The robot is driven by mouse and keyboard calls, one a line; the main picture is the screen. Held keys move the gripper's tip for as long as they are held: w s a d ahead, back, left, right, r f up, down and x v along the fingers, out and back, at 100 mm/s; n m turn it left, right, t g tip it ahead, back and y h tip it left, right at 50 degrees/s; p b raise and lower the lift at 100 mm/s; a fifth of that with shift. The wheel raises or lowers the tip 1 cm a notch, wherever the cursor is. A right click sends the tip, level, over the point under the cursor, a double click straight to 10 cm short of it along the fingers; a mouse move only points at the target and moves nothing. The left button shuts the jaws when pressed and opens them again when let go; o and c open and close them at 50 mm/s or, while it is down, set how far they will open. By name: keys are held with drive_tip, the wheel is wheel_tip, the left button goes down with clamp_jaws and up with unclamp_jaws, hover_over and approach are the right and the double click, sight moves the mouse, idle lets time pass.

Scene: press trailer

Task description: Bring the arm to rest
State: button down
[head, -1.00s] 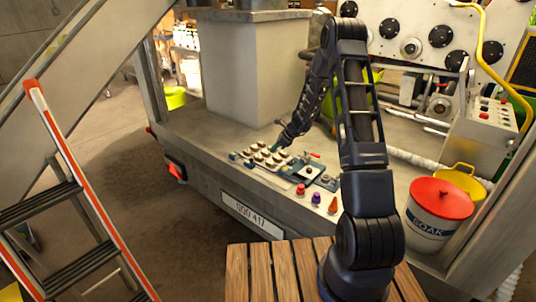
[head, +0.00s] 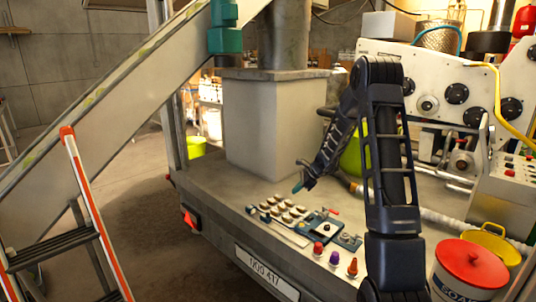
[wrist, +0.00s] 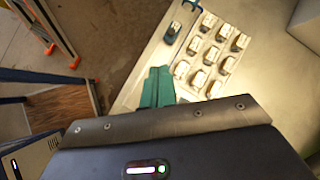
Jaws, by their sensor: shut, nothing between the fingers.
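My arm (head: 392,185) rises at the right of the head view, bent at a high elbow, with its forearm reaching down to the left. My gripper (head: 298,189) is at its end, just above a panel of pale knobs (head: 284,209) on the trailer deck. In the wrist view the teal fingers of my gripper (wrist: 158,72) are together and empty. The pale knobs (wrist: 208,56) lie beyond and to the right of them there. No contact with the knobs shows.
Red, purple and orange pegs (head: 335,257) stand along the deck's front edge. A red-lidded bucket (head: 470,272) and a yellow one (head: 490,240) are at the right. A grey pillar (head: 275,125) stands behind the panel. A ladder (head: 90,210) leans at the left.

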drive_tip(key=s+d+r+n+h, duration=0.35)
drive_tip(key=s+r+n, duration=0.65)
drive_tip(key=s+r, duration=1.05)
drive_tip(key=s+d+r+n+t+h, duration=0.1)
drive_tip(key=s+d+r+n+h, duration=0.1)
drive_tip(key=s, duration=0.9)
drive_tip(key=s+d+r+n+t+h, duration=0.1)
drive_tip(key=s+d+r+n, duration=0.3)
drive_tip(key=s, duration=0.8)
drive_tip(key=d+n, duration=0.2)
drive_tip(key=d, duration=0.1)
drive_tip(key=shift+s+h, duration=0.25)
drive_tip(key=shift+h, duration=0.1)
